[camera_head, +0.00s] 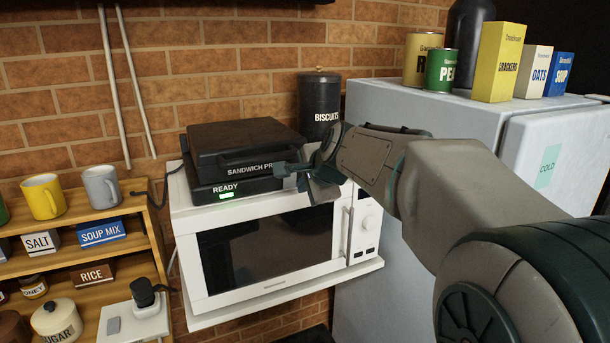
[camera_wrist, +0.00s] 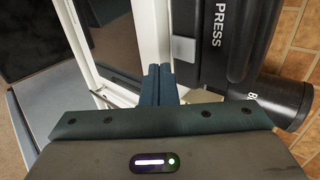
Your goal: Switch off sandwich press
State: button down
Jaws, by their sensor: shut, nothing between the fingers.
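The black sandwich press (camera_head: 246,134) sits with its lid down on top of the white microwave. Its front reads READY beside a lit green light (camera_head: 226,196). My gripper (camera_head: 279,170) is at the right part of the press front, its dark fingers shut and empty. In the wrist view, the fingertips (camera_wrist: 158,72) point toward the press edge, close to a grey square piece (camera_wrist: 184,50) on the dark front of the press (camera_wrist: 233,40). I cannot tell whether they touch it. The gripper hides the right front corner of the press in the head view.
The microwave (camera_head: 265,250) stands on a white shelf. A biscuits canister (camera_head: 319,97) is behind the press; a fridge (camera_head: 420,110) stands right. A wooden rack (camera_head: 75,217) is left, and a black plug (camera_head: 143,292) sits on a white switched socket block (camera_head: 118,318).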

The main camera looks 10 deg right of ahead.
aim_at(290, 181)
jog(key=shift+w+a+p, duration=0.25)
jog(key=shift+w+p, duration=0.1)
jog(key=shift+w, duration=0.85)
jog(key=shift+w+a+p, duration=0.25)
jog(key=shift+w+p, duration=0.05)
jog(key=shift+w, duration=0.85)
